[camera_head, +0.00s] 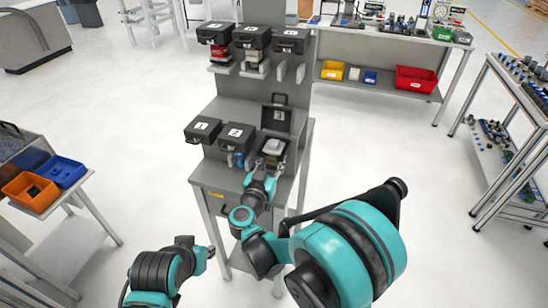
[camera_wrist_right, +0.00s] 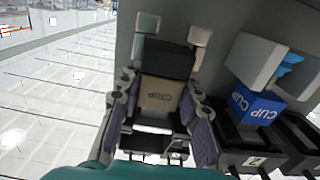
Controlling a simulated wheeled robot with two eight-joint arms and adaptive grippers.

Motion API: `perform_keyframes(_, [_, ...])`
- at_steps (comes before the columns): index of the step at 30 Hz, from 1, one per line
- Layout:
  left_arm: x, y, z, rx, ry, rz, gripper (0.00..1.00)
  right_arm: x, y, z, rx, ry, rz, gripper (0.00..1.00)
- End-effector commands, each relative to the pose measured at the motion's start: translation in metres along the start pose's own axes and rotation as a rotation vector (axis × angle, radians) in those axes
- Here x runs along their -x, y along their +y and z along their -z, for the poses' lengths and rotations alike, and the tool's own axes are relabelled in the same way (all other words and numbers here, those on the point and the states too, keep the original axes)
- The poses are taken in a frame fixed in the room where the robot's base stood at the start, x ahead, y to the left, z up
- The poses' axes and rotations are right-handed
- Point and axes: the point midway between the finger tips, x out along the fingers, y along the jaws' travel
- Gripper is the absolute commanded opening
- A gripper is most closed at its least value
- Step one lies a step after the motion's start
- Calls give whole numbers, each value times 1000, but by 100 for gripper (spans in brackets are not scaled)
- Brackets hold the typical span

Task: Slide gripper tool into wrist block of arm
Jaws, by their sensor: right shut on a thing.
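My right gripper (camera_head: 268,172) reaches into the lower right bay of the grey station. In the right wrist view its fingers (camera_wrist_right: 160,128) are shut on a tan block with dark lettering (camera_wrist_right: 158,95), which has a black top part (camera_wrist_right: 168,62). I take this block for the gripper tool. It sits among pale uprights, and I cannot tell whether it is still seated. A blue block marked CUP (camera_wrist_right: 256,105) with a pale top stands in the neighbouring bay. The wrist block is not clearly identifiable.
The grey station (camera_head: 229,105) has numbered black covers in two rows; the cover above the right bay (camera_head: 277,118) stands raised. Orange (camera_head: 30,189) and blue (camera_head: 62,171) bins are at left. A red bin (camera_head: 416,79) is on the rear bench shelf. Open floor surrounds the station.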

Motion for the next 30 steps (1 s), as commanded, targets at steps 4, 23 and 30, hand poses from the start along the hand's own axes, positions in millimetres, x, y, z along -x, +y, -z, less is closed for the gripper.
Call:
perform_keyframes(4, [2,0,2,0,0,0,28,0,0,5,1,1,0,0])
perform_keyframes(23, [0,0,0,0,0,0,28,0,0,7,1,1,0,0])
perform_keyframes(30, [0,0,0,0,0,0,28,0,0,7,1,1,0,0])
